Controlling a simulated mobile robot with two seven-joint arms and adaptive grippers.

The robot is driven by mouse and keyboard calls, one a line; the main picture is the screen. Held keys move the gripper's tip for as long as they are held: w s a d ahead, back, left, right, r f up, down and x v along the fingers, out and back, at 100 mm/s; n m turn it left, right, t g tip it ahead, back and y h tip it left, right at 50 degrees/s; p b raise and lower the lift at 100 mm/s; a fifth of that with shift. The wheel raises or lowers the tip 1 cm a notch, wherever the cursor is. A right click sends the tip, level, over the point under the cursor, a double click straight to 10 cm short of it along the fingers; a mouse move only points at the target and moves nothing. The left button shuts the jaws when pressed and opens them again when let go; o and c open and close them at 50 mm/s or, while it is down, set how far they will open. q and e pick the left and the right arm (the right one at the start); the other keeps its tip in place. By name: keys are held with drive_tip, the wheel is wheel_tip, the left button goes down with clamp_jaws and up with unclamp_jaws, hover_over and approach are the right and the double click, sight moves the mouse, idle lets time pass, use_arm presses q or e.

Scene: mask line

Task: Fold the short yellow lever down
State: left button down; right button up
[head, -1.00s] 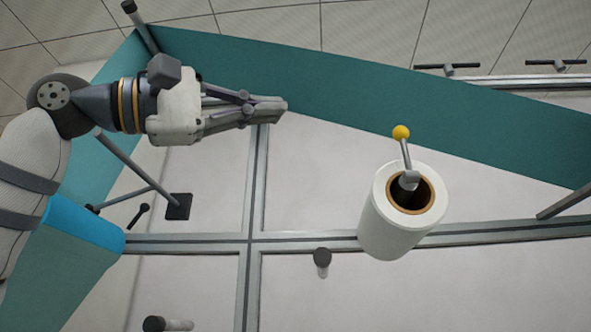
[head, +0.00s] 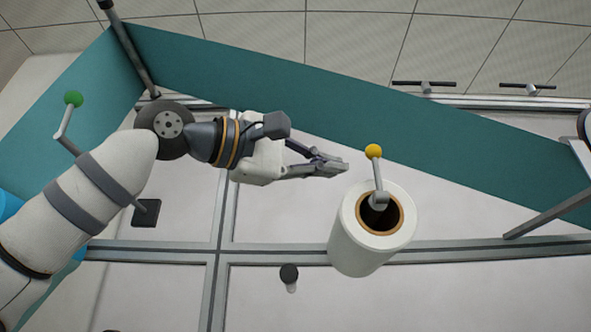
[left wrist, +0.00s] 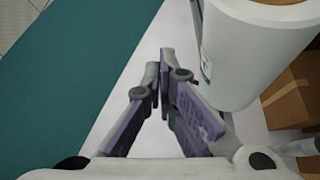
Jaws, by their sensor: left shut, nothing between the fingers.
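The short yellow lever is a grey rod with a yellow ball (head: 373,151) at its end. It rises from a grey hinge at the open end of a white roll (head: 362,235), with the ball beyond the roll's far rim in the head view. My left gripper (head: 343,167) is shut and empty, its fingertips just left of the lever and apart from it. In the left wrist view the fingertips (left wrist: 166,65) meet beside the white roll (left wrist: 255,55); the ball is not seen there. My right gripper is not in view.
A second lever with a green ball (head: 74,99) stands at the far left, behind my left arm. A teal panel (head: 450,135) runs along the back. A dark knob (head: 289,273) is left of the roll. Brown boxes (left wrist: 290,90) show in the left wrist view.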

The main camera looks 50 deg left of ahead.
sight(377, 172)
use_arm(q)
drive_tip(key=shift+w+d+r, duration=0.15)
drive_tip(key=shift+w+r, duration=0.2)
drive_tip(key=shift+w, duration=0.45)
drive_tip(key=s+d, duration=0.1)
drive_tip(key=d+f, duration=0.1)
drive_tip(key=d, duration=0.1)
drive_tip(key=shift+s, duration=0.4)
drive_tip(key=shift+d+f, duration=0.1)
drive_tip(key=shift+d, duration=0.15)
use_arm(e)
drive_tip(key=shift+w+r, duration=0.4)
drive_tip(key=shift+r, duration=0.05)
use_arm(q)
drive_tip(key=shift+a, duration=0.1)
